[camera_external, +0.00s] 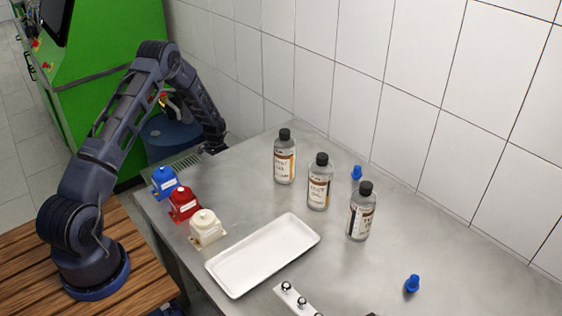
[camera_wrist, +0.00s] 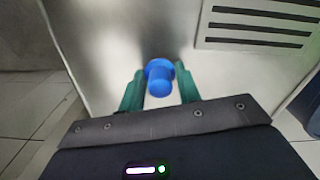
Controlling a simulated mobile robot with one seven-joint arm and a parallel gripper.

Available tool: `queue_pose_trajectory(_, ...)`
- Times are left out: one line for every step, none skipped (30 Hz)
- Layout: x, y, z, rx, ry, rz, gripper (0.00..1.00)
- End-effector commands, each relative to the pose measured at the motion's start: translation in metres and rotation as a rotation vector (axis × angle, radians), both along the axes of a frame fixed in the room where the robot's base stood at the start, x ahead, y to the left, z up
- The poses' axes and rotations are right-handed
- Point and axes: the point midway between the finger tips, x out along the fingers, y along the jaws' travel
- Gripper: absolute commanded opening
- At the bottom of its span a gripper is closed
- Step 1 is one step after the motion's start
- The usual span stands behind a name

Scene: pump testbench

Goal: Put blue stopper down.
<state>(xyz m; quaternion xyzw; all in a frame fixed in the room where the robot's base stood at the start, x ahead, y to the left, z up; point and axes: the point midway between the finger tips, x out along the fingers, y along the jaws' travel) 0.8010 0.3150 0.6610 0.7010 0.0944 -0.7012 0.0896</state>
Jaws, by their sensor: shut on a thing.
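A blue stopper (camera_wrist: 159,80) sits between the two green fingers of my gripper (camera_wrist: 160,92) in the wrist view. The fingers are shut on it, one on each side. Bare metal tabletop shows around it; I cannot tell whether the stopper touches the surface. In the external view my gripper (camera_external: 214,148) is at the far left corner of the steel table (camera_external: 255,165), and the held stopper is hidden there. Two other blue stoppers are on the table: one (camera_external: 356,173) behind the bottles and one (camera_external: 412,284) at the front right.
A slotted grate (camera_wrist: 258,24) lies close by in the wrist view. Three labelled bottles (camera_external: 285,160) stand mid-table. Blue (camera_external: 165,181), red (camera_external: 184,204) and white (camera_external: 206,228) housings line the left edge. A white tray (camera_external: 232,285) lies in front. A tiled wall (camera_external: 330,80) stands behind.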

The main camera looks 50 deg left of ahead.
Motion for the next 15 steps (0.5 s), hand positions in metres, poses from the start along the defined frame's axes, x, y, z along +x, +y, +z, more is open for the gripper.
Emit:
queue_pose_trajectory(0.0000, 0.0000, -0.0010, 0.000, 0.000, 0.000, 0.35)
queue_pose_trajectory(0.0001, 0.0000, -0.0007, 0.000, 0.000, 0.000, 0.41)
queue_pose_trajectory(0.0000, 0.0000, -0.0006, 0.000, 0.000, 0.000, 0.49)
queue_pose_trajectory(0.0000, 0.0000, -0.0006, 0.000, 0.000, 0.000, 0.55)
queue_pose_trajectory(0.0000, 0.0000, -0.0006, 0.000, 0.000, 0.000, 0.55)
queue_pose_trajectory(0.0000, 0.0000, -0.0006, 0.000, 0.000, 0.000, 0.55)
queue_pose_trajectory(0.0000, 0.0000, -0.0006, 0.000, 0.000, 0.000, 0.55)
queue_pose_trajectory(0.0000, 0.0000, -0.0006, 0.000, 0.000, 0.000, 0.55)
queue_pose_trajectory(0.0000, 0.0000, -0.0006, 0.000, 0.000, 0.000, 0.55)
queue_pose_trajectory(-0.0001, 0.0000, -0.0006, 0.000, 0.000, 0.000, 0.55)
queue_pose_trajectory(-0.0001, 0.0000, -0.0006, 0.000, 0.000, 0.000, 0.55)
queue_pose_trajectory(0.0000, 0.0000, -0.0003, 0.000, 0.000, 0.000, 0.55)
queue_pose_trajectory(0.0000, 0.0000, 0.0002, 0.000, 0.000, 0.000, 0.55)
queue_pose_trajectory(0.0001, 0.0000, 0.0011, 0.000, 0.000, 0.000, 0.55)
queue_pose_trajectory(0.0001, 0.0001, 0.0031, 0.000, 0.000, 0.000, 0.55)
